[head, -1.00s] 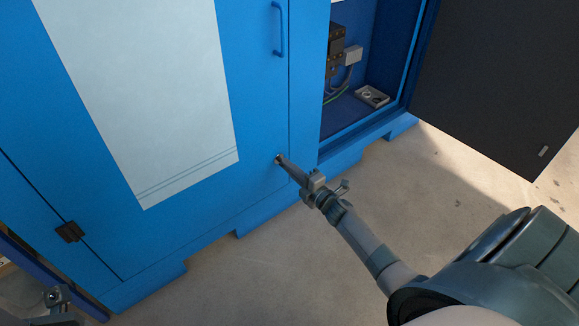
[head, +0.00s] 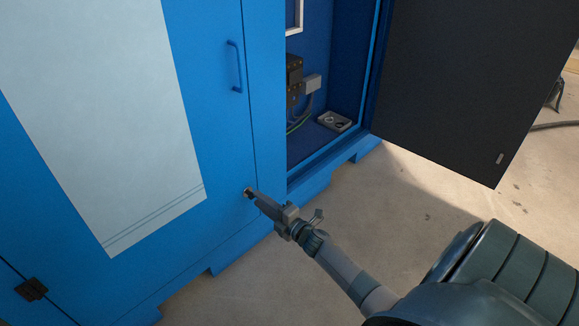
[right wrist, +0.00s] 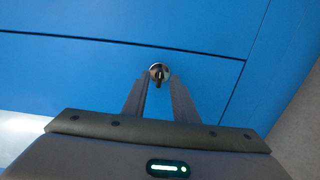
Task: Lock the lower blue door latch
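The lower latch (head: 248,192) is a small round metal fitting near the bottom edge of the closed blue door (head: 205,130). In the right wrist view the latch (right wrist: 159,73) shows a silvery ring with a dark tab pointing down in the picture. My right gripper (head: 254,196) reaches the door at the latch and partly covers it. In the right wrist view its two fingers (right wrist: 158,84) stand apart, one on either side of the tab. Whether they touch it I cannot tell. My left gripper is not in view.
A blue handle (head: 235,67) is higher on the same door. To the right, an open cabinet bay (head: 335,70) holds electrical parts, and its dark door (head: 460,80) swings out. A black hinge (head: 32,289) is at lower left. The concrete floor (head: 400,220) is clear.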

